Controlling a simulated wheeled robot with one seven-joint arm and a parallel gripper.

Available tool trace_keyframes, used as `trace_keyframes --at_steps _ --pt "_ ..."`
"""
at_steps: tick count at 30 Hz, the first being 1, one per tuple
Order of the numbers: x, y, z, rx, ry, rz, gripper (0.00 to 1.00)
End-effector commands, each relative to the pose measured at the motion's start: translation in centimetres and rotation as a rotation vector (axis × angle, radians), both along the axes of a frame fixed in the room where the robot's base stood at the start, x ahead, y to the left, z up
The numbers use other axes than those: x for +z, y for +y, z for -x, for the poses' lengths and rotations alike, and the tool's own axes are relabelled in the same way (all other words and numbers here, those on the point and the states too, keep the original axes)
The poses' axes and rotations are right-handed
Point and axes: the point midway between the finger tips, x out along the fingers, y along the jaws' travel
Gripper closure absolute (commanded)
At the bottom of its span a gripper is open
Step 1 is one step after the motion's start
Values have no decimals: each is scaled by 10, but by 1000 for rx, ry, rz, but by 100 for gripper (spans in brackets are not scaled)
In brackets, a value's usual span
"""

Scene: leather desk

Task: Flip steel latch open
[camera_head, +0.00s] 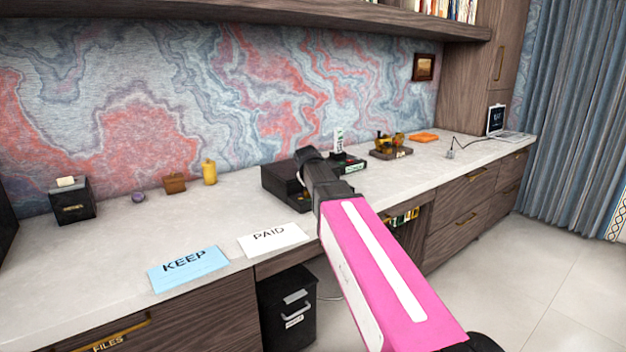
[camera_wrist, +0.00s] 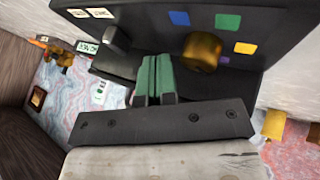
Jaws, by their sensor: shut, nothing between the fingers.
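A black box (camera_head: 283,182) stands on the desk, partly hidden behind my arm. I cannot make out a steel latch for certain. My gripper (camera_wrist: 155,60) is shut and empty, its green-padded fingers together in front of the panel, to the left of the brass knob. I cannot tell whether the fingertips touch the panel. In the head view my arm hides the fingertips.
A blue KEEP card (camera_head: 188,268) and a white PAID card (camera_head: 273,239) lie near the desk's front edge. A yellow cylinder (camera_head: 209,173), a brown box (camera_head: 175,184) and a black box (camera_head: 72,200) stand at left. A brass object on a base (camera_head: 390,147) stands at right.

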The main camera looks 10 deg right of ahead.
Motion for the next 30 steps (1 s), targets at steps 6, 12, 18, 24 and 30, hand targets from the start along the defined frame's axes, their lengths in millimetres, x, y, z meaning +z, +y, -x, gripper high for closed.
trace_keyframes --at_steps 6,12,18,24,30 --pt "-15 -20 -21 -2 0 0 100" --pt "-15 -36 -29 -2 0 0 100" --pt "-15 -39 -30 0 0 0 100" --pt "-15 -39 -30 0 0 0 100" --pt "-14 -48 -37 -2 0 -1 100"
